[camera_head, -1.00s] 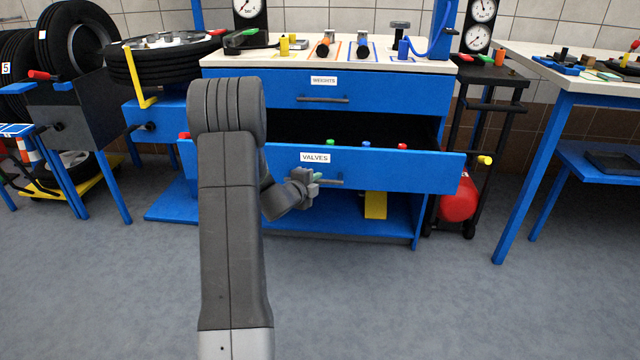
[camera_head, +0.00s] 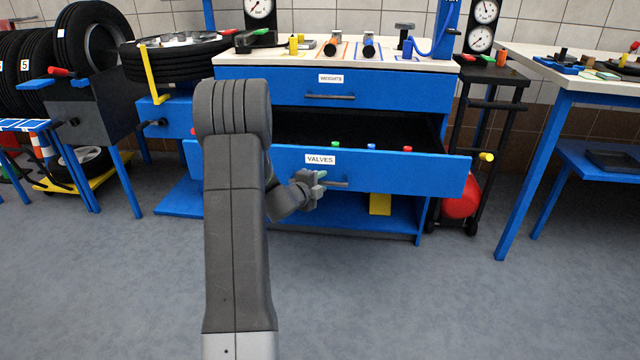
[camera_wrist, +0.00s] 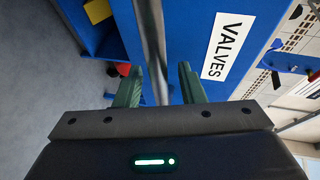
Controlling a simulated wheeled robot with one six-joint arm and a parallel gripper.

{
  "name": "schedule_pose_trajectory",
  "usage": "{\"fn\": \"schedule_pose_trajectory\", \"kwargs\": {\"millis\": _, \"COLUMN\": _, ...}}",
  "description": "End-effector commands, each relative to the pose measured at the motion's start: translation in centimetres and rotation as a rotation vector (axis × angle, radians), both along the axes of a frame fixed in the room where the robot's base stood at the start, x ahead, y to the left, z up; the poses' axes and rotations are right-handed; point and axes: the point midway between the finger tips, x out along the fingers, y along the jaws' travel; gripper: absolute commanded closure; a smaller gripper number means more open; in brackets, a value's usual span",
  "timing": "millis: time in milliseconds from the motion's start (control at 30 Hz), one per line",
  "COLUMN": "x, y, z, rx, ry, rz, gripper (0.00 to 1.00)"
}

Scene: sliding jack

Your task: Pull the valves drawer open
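The blue valves drawer (camera_head: 400,173) stands partly open, with the dark inside showing behind its front. Its white label VALVES (camera_head: 320,159) also shows in the wrist view (camera_wrist: 228,46). My gripper (camera_head: 315,186) is at the drawer's grey bar handle (camera_head: 337,184). In the wrist view, the handle (camera_wrist: 154,40) runs between my two green fingers (camera_wrist: 160,82). Slight gaps show beside the bar there, but the drawer moves along with my gripper, so I take it as shut on the handle.
The weights drawer (camera_head: 400,91) above is shut. Red, blue and green tops show over the valves drawer's front. A black stand with a red tank (camera_head: 462,199) is close on the right, and a blue table (camera_head: 560,110) beyond it. The grey floor in front is clear.

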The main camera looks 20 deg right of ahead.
Motion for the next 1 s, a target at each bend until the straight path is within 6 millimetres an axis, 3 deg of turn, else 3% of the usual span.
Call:
{"fn": "schedule_pose_trajectory", "kwargs": {"millis": 367, "x": -0.3, "y": 0.6, "z": 0.2, "rx": 0.0, "ry": 0.001, "rz": 0.001, "gripper": 0.64}}
{"fn": "schedule_pose_trajectory", "kwargs": {"millis": 800, "x": -5.4, "y": 7.8, "z": 2.6, "rx": 0.0, "ry": 0.001, "rz": 0.003, "gripper": 0.64}}
{"fn": "schedule_pose_trajectory", "kwargs": {"millis": 1000, "x": -7.1, "y": 10.2, "z": 3.2, "rx": 0.0, "ry": 0.0, "rz": 0.003, "gripper": 0.64}}
